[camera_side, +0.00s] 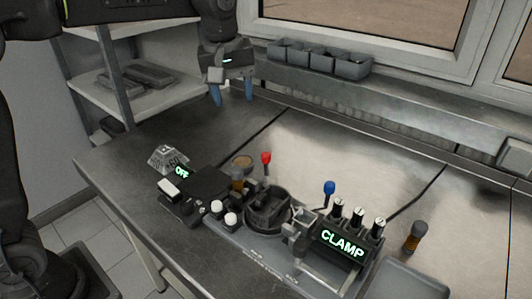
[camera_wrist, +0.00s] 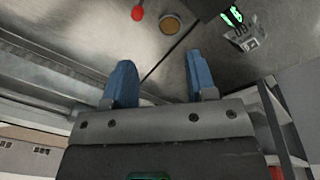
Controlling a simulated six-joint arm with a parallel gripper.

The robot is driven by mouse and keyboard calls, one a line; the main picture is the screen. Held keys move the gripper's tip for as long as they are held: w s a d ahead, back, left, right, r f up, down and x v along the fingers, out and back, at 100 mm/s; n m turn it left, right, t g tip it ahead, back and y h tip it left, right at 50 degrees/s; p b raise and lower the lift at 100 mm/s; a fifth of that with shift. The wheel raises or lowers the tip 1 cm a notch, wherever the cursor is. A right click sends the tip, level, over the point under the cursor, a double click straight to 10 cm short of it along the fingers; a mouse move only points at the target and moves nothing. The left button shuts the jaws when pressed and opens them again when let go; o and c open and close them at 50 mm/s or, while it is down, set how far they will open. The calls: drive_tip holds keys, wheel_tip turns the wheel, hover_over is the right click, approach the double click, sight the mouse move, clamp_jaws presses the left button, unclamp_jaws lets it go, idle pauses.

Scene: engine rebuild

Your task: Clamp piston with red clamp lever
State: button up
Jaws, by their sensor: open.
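The red clamp lever (camera_side: 266,157) stands upright behind the round dark fixture (camera_side: 270,205) on the workbench in the side view. Its red knob (camera_wrist: 137,13) also shows at the top of the wrist view. Parts sit inside the round fixture, but I cannot tell for sure which is the piston. A blue-knobbed lever (camera_side: 329,188) stands to the right, beside a panel reading CLAMP (camera_side: 342,244). My gripper (camera_side: 231,95) is raised over the back left of the bench, well away from the red lever. Its blue fingers (camera_wrist: 162,85) are apart with nothing between them.
A small display reading OFF (camera_side: 182,172) and a grey weight-like block (camera_side: 166,157) sit at the left. White knobs (camera_side: 224,213) stand in front. Grey bins (camera_side: 318,58) line the window ledge. The back bench is clear.

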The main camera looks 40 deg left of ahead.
sight(266, 154)
drive_tip(key=w+d+f+n+g, duration=0.2)
drive_tip(key=w+f+n, duration=0.25)
drive_tip(key=w, duration=0.35)
drive_tip(key=shift+m, duration=0.45)
drive_tip(key=f, duration=1.3)
drive_tip(key=shift+s+d+f, duration=0.1)
drive_tip(key=shift+s+f, duration=0.1)
drive_tip(key=shift+f, duration=0.2)
drive_tip(key=c, duration=0.9)
